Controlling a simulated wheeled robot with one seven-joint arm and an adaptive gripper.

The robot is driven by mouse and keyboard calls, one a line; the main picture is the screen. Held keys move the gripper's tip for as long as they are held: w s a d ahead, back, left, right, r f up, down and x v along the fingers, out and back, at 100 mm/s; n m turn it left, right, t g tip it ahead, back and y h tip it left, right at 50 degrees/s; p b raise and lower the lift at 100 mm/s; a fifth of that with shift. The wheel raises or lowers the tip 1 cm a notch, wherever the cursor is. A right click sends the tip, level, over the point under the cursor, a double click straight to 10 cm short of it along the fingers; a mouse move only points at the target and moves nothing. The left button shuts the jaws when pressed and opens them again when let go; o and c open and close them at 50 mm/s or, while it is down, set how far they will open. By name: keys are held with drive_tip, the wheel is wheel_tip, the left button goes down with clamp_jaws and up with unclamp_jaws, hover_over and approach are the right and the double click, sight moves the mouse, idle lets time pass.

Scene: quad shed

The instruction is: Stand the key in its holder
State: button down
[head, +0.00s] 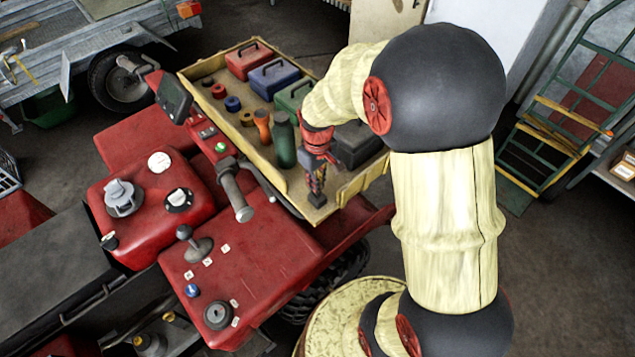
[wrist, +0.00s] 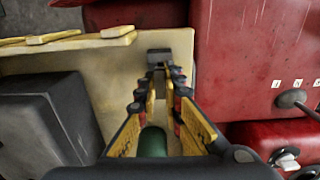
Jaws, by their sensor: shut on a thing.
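My gripper (head: 317,182) points down over the near right corner of the tan tray (head: 349,190). Its fingers are shut on a small dark grey block-shaped piece, which I take to be the key (head: 317,199). In the wrist view the key (wrist: 159,56) shows at and just beyond the fingertips (wrist: 163,78); the fingers hide the rest of it. I cannot tell whether it touches the tray floor. I cannot make out the key's holder for certain. A round black fitting (head: 217,315) is on the red quad body.
The tray holds a green bottle (head: 284,140) close beside my gripper, an orange flashlight-like thing (head: 263,126), a black case (head: 357,143), several coloured boxes and rings. The quad's handlebar grip (head: 241,205) and gear lever (head: 186,234) stand up left of the gripper.

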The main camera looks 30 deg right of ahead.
drive_tip(key=shift+f+b, duration=0.85)
drive_tip(key=shift+f, duration=0.8)
drive_tip(key=c, duration=1.8)
unclamp_jaws()
drive_tip(key=shift+c, duration=0.2)
drive_tip(key=shift+r, duration=0.15)
wheel_tip(320, 180, up, 12)
drive_tip(key=shift+f, duration=0.1)
